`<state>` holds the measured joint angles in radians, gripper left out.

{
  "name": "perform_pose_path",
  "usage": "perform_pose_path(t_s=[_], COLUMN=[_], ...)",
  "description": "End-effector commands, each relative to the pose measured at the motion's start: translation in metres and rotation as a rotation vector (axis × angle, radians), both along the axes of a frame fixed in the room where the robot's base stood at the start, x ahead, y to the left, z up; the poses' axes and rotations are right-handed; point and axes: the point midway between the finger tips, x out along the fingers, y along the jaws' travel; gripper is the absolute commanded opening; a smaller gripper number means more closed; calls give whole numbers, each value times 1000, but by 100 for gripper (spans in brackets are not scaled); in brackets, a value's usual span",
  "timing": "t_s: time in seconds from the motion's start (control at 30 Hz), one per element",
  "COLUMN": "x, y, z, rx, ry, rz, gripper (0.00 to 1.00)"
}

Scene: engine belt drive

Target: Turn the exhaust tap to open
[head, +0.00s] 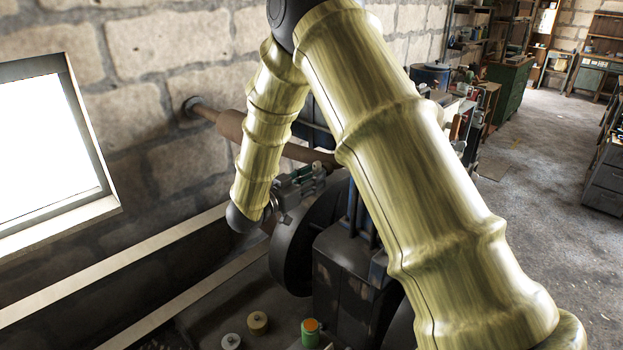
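My arm in pale yellow-green sleeving comes down across the middle of the head view and bends back towards the wall. My gripper (281,203) is at its lower end, small, dark and partly hidden, beside the engine. I cannot tell whether its fingers are open or shut, or whether they touch anything. A brown exhaust pipe (228,124) runs from the stone wall to the right behind my forearm. I cannot make out the exhaust tap; my arm hides part of the pipe and engine.
A dark wheel (292,262) and a dark engine block (345,285) stand below my arm. A green can with an orange top (310,334) and two small round pieces sit in front. A bright window (50,145) is at left. Open floor (545,190) lies at right.

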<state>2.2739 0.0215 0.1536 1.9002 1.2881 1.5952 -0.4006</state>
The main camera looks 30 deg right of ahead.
Motion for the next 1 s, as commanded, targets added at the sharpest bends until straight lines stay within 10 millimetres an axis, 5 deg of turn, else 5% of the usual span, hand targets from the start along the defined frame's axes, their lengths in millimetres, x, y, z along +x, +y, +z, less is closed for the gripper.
perform_pose_path(t_s=[0.17, 0.57, 1.0], x=[0, 0, 2], y=[0, 0, 0], z=[0, -3, -6], rx=[0, 18, 130], ry=[0, -51, -374], rz=[0, -1, -1], gripper=[0, 0, 0])
